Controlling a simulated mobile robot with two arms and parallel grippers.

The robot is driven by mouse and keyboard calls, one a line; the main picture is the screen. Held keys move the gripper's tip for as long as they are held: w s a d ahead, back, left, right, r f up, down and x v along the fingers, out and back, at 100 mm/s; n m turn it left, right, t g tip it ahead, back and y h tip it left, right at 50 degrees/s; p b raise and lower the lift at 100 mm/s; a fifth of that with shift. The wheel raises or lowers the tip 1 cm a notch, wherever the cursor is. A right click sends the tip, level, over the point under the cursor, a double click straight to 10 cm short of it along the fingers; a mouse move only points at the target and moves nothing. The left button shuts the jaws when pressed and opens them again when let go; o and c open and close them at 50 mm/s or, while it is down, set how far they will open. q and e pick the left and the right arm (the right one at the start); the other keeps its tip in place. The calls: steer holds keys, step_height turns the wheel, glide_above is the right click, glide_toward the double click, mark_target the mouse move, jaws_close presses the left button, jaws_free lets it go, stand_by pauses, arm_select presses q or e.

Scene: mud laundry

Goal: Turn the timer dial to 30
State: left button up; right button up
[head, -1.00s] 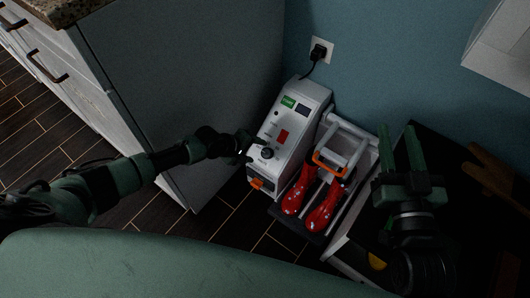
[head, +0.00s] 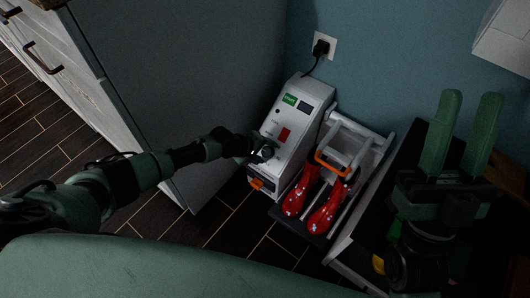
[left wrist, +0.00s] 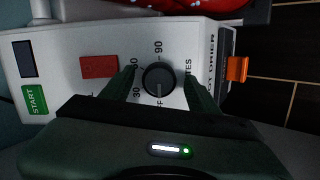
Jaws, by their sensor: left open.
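The timer dial (left wrist: 158,78) is a round black knob on the front panel of a white boot dryer machine (head: 300,118). Printed marks 30, 60 and 90 show around it in the left wrist view. A pale line on the knob seems to point down toward the partly hidden OFF mark. My left gripper (head: 258,150) is at the dial, open, with one green finger on each side of the knob in the left wrist view (left wrist: 159,82). Whether the fingers touch it I cannot tell. My right gripper (head: 468,105) is open and empty, fingers upward, at the right.
Red spotted boots (head: 324,212) lie on a rack (head: 372,140) right of the machine. The panel has a green START label (left wrist: 34,100), a dark display and a red patch. A grey cabinet side (head: 190,100) stands close on the left. A plug (head: 321,47) sits in the wall outlet.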

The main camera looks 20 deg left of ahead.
arm_select(q)
jaws_close()
stand_by(0.3)
